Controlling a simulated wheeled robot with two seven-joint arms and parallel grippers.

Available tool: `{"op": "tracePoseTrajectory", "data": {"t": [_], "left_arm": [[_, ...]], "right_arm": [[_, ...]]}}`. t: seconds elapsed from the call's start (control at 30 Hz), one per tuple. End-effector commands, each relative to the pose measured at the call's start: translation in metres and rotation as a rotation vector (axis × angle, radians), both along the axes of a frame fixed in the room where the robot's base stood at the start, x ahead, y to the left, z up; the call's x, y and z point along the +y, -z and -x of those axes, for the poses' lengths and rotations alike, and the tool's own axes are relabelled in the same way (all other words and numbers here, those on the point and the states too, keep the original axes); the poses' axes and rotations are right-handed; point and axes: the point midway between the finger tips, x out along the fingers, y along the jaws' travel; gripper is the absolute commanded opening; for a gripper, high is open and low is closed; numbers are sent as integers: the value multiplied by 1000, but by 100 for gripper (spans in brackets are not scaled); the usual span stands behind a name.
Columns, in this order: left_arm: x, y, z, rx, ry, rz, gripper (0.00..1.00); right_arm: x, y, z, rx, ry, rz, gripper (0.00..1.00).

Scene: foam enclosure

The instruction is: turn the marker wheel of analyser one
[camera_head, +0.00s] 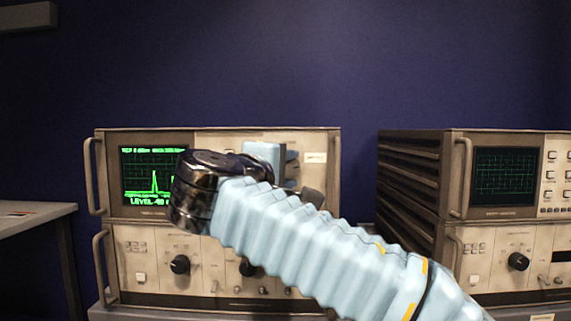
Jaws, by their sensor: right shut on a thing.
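The left analyser (222,140) is a beige two-tier instrument with a lit green trace screen (150,185) on its upper front. My right arm comes in from the lower right and bends at a dark wrist in front of this analyser. My right gripper (291,170) is at the right part of the upper panel, shut on what I take to be the marker wheel. The wheel itself is hidden behind my gripper and arm, as are most of the panel's controls. My left gripper is not in view.
A second analyser (455,142) stands to the right, with a gap between the two. Black knobs (180,264) and small controls line the left analyser's lower panel. Handles (93,177) stick out at its left edge. A grey table (35,216) is at far left.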

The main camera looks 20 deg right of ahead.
Motion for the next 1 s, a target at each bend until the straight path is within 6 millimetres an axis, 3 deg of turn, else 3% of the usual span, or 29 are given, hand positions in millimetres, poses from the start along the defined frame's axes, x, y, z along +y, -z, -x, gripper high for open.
{"op": "tracePoseTrajectory", "data": {"t": [0.3, 0.83, 0.87, 1.0], "left_arm": [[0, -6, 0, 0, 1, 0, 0], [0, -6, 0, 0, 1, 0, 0], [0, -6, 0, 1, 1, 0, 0], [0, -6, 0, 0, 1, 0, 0]], "right_arm": [[0, 0, 0, -31, 1, -115, 11], [0, 0, 0, -36, 1, -137, 11], [0, 0, 0, -36, 1, -137, 43], [0, 0, 0, -37, 1, -137, 65]]}}
